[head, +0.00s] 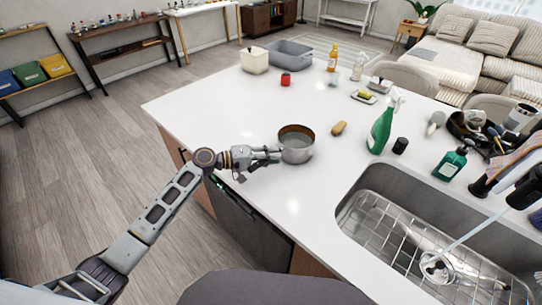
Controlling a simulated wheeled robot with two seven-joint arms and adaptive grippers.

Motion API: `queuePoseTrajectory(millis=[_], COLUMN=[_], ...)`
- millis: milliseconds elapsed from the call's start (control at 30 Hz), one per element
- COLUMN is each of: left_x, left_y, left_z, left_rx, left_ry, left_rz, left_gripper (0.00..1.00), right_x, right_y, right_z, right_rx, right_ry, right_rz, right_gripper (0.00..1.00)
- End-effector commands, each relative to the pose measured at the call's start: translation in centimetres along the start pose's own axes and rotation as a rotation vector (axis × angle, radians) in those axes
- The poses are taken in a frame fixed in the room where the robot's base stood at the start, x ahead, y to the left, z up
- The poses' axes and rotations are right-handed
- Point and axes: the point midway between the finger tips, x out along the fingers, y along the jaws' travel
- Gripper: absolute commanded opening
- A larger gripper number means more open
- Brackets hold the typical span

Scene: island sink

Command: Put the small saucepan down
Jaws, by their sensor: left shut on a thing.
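The small saucepan (297,151) is a silver metal pan with a brownish inside. It is upright at the left part of the white island counter (225,112), near the front edge. I cannot tell whether its base touches the counter. My left gripper (270,155) reaches in from the left and is shut at the pan's left side, where the handle is hidden by the fingers. My right gripper is not in view.
The sink (372,178) with a wire rack lies at the front right. A red can (285,79) and grey bin (291,53) are further back. The counter left of the pan is clear.

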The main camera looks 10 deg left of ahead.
Motion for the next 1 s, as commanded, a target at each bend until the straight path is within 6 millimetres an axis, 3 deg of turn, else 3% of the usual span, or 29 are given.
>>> queuePoseTrajectory(millis=[367,400,533,1000], left_x=[0.06,0.05,0.04,-0.01], left_y=[-0.10,-0.25,-0.22,-0.04], left_z=[-0.02,0.04,0.03,0.00], left_rx=[0.002,0.000,0.000,0.000], left_ry=[0.001,0.000,0.000,0.000], left_rz=[0.004,0.000,0.000,0.000], left_gripper=[0.00,0.24,0.41,0.41], right_x=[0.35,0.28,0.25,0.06], right_y=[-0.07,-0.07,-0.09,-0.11], right_z=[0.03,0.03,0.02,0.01], right_rx=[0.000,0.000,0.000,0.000], right_ry=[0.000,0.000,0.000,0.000], right_rz=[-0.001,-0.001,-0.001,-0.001], right_gripper=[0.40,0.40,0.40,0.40])
